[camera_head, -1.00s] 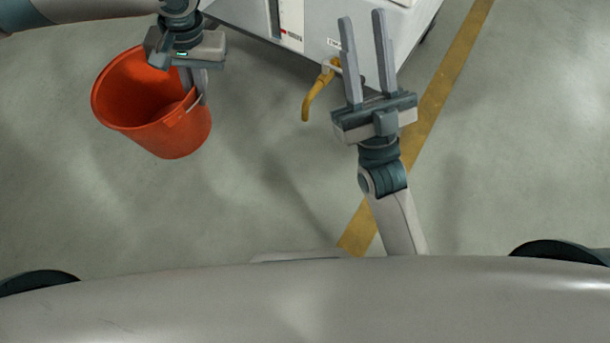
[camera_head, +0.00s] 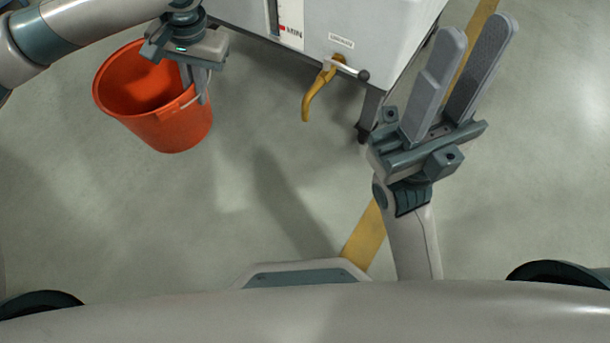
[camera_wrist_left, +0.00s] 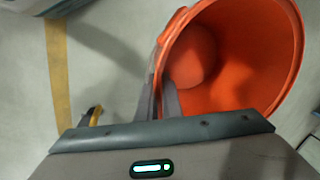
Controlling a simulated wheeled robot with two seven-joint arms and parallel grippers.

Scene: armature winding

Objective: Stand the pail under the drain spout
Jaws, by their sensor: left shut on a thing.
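An orange pail (camera_head: 165,120) hangs from my left gripper (camera_head: 197,92) at the left of the head view, slightly tilted, with its open top showing. My left gripper is shut on the pail's rim near the handle. In the left wrist view the pail (camera_wrist_left: 285,50) fills the upper right and looks empty. The yellow drain spout (camera_head: 318,92) curves down from the front of a white machine, to the right of the pail and apart from it. My right gripper (camera_head: 490,45) is open and empty, right of the spout.
The white machine (camera_head: 385,35) stands on legs at the top centre, with a dark-knobbed lever (camera_head: 350,69) beside the spout. A yellow floor line (camera_head: 365,238) runs past on the right. The grey floor (camera_head: 240,170) below the spout is clear.

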